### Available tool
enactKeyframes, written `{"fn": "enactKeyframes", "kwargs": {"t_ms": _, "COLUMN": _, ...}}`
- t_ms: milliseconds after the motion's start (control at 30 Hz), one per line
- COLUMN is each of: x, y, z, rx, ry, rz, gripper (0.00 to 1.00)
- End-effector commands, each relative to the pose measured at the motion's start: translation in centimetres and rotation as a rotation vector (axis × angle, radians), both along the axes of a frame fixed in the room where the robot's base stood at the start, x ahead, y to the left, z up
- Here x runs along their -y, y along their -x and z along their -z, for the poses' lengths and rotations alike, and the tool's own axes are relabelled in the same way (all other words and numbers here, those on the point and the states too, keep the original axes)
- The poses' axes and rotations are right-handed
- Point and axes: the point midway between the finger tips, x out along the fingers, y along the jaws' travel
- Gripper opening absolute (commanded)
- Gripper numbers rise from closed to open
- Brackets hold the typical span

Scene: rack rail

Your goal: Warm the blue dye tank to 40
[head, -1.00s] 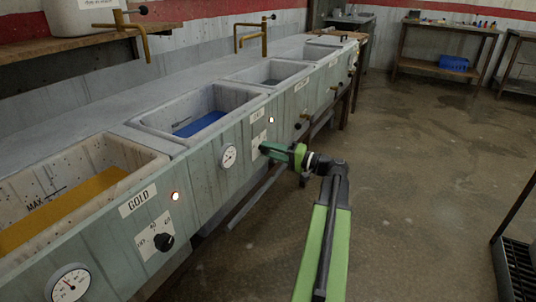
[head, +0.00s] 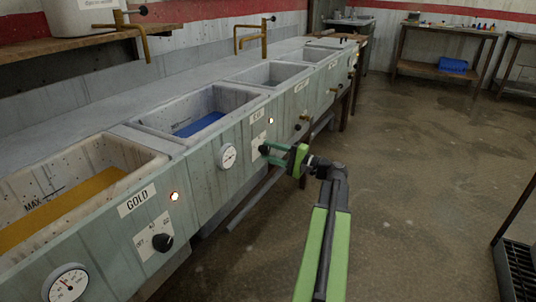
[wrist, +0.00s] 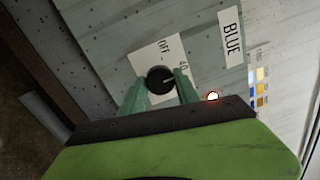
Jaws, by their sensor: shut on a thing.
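The blue dye tank (head: 222,98) is a grey basin in the bench, with blue liquid low inside. On its front panel is a black knob (wrist: 160,80) on a white plate marked OFF and 40, beside a BLUE label (wrist: 231,38). The knob's white mark points right in the wrist view, roughly toward the 40 side. My gripper (head: 268,154) is at this panel, its two green fingers on either side of the knob and shut on it. A small lamp (wrist: 213,96) near the knob glows. The blue tank's round gauge (head: 228,156) is too small to read.
The gold tank (head: 68,205) is nearer, with its own knob (head: 162,242), glowing lamp (head: 174,196) and gauge (head: 68,284). More basins continue along the bench. A pipe (head: 255,200) runs below the panel. The floor to the right is open.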

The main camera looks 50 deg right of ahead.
Motion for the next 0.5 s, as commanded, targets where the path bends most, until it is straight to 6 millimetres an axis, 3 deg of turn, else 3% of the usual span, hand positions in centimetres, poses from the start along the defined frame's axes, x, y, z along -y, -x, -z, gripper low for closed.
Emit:
{"fn": "enactKeyframes", "kwargs": {"t_ms": 333, "x": 0.29, "y": 0.16, "z": -0.01, "rx": 0.000, "ry": -0.002, "rz": 0.008, "gripper": 0.00}}
{"fn": "enactKeyframes", "kwargs": {"t_ms": 367, "x": 0.30, "y": 0.15, "z": -0.01, "rx": 0.000, "ry": -0.002, "rz": 0.008, "gripper": 0.40}}
{"fn": "enactKeyframes", "kwargs": {"t_ms": 500, "x": 0.20, "y": 0.09, "z": 0.00, "rx": 0.000, "ry": -0.001, "rz": 0.005, "gripper": 0.58}}
